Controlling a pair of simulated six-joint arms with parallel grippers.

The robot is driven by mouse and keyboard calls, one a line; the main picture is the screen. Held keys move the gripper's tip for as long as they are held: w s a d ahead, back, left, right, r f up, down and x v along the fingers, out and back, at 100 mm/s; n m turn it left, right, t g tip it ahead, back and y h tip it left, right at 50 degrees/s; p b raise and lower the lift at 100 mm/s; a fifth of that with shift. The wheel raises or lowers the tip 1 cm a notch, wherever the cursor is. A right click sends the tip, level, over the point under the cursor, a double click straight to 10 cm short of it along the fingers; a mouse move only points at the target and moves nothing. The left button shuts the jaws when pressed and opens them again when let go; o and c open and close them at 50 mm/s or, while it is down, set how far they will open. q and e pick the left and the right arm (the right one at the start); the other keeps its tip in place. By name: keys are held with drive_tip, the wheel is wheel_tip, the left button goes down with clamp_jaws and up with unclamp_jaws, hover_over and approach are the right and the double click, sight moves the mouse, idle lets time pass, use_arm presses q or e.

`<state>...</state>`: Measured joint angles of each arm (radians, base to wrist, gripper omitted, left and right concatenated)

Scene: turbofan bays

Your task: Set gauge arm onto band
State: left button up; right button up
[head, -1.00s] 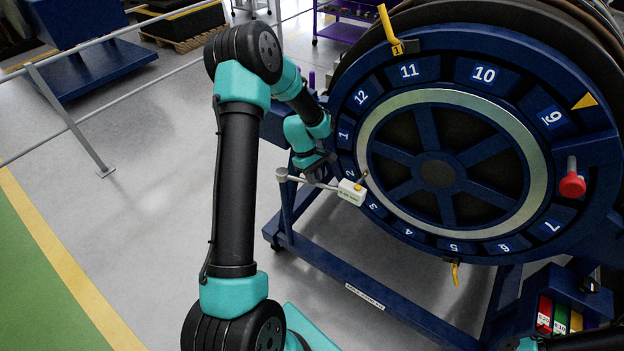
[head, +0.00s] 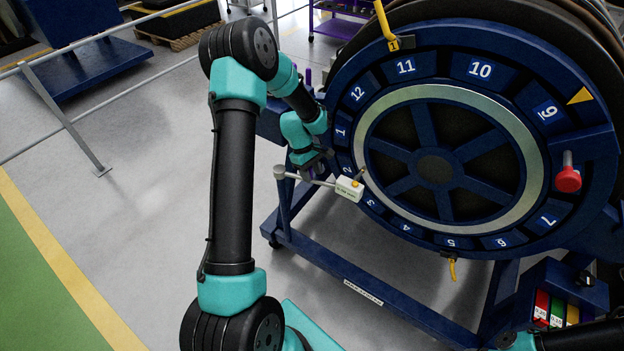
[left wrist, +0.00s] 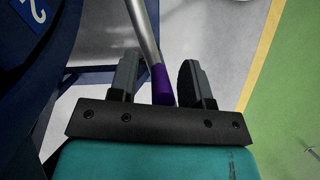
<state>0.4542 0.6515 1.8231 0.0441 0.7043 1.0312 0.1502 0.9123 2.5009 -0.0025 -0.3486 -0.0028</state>
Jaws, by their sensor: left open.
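In the left wrist view the open fingers (left wrist: 159,84) stand either side of the rod's purple end (left wrist: 162,86). My right gripper is out of view.
The numbered blue wheel (head: 425,128) fills the right. A yellow hook (head: 387,22) is at its top, and a red knob (head: 568,179) at its right. Colored blocks (head: 555,310) sit in a blue holder at lower right. Floor left of the stand is clear up to the railing.

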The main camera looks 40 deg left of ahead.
use_arm(q)
drive_tip(key=shift+r, duration=0.65)
wheel_tip(320, 180, up, 2)
drive_tip(key=shift+r, duration=0.25)
drive_tip(key=s+d+r, duration=0.1)
drive_tip(key=s+d, duration=1)
drive_tip(key=shift+s, duration=0.35)
drive_tip(key=s+d+f+m+t, duration=0.1)
drive_tip(key=s+d+f+m, duration=0.2)
drive_tip(key=d+f+m, duration=1)
wheel_tip(320, 180, down, 4)
drive_tip(key=m, duration=0.2)
drive_tip(key=shift+r+m+y, duration=0.25)
drive_tip(key=shift+m+y, duration=0.05)
